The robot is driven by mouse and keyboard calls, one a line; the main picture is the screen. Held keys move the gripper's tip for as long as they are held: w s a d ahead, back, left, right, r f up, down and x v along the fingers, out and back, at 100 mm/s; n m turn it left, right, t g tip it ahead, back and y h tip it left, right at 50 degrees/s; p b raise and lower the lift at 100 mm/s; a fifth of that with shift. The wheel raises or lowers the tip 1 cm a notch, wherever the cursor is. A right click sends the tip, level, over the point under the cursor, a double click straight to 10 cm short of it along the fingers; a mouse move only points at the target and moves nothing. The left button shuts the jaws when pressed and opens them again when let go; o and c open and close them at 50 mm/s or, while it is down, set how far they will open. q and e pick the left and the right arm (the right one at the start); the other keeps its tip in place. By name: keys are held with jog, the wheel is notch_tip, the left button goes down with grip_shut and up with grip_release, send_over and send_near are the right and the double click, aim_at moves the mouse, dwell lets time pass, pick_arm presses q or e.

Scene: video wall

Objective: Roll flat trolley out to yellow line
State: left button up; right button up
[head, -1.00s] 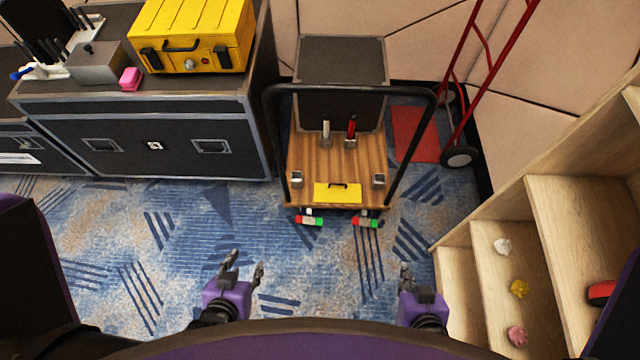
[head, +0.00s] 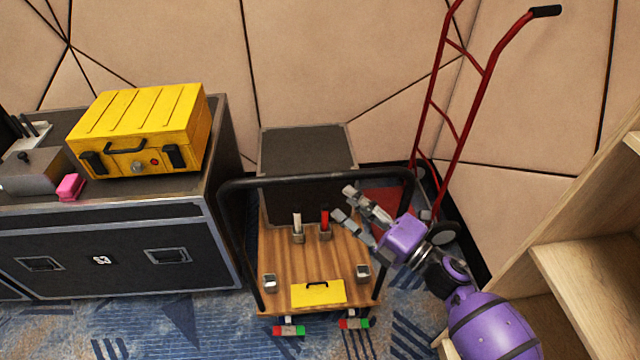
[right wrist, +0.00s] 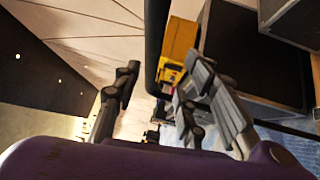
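The flat trolley (head: 275,265) has a wooden deck and a black tubular push handle (head: 290,180). It stands on the carpet against the back wall, with a dark box (head: 305,150) on its far end. My right gripper (head: 340,203) is open over the right part of the trolley, close to the right side of the handle. In the right wrist view the black handle bar (right wrist: 157,45) passes between the spread fingers, and I cannot tell whether they touch it. My left gripper is out of view. No yellow line shows.
A black flight case (head: 110,235) bearing a yellow case (head: 140,130) stands left of the trolley. A red hand truck (head: 432,110) leans at the right. Wooden shelves (head: 590,260) stand at the right edge. Carpet lies in front.

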aim_at(321, 178)
jog(key=w+a, duration=0.2)
jog(key=w+a+r+n+y, duration=0.1)
jog(key=w+a, duration=0.1)
jog(key=w+a+r+n+g+p, duration=0.1)
jog(key=w+a, duration=0.1)
jog(key=shift+w+a+r, duration=0.15)
jog(key=shift+a, duration=0.15)
grip_shut()
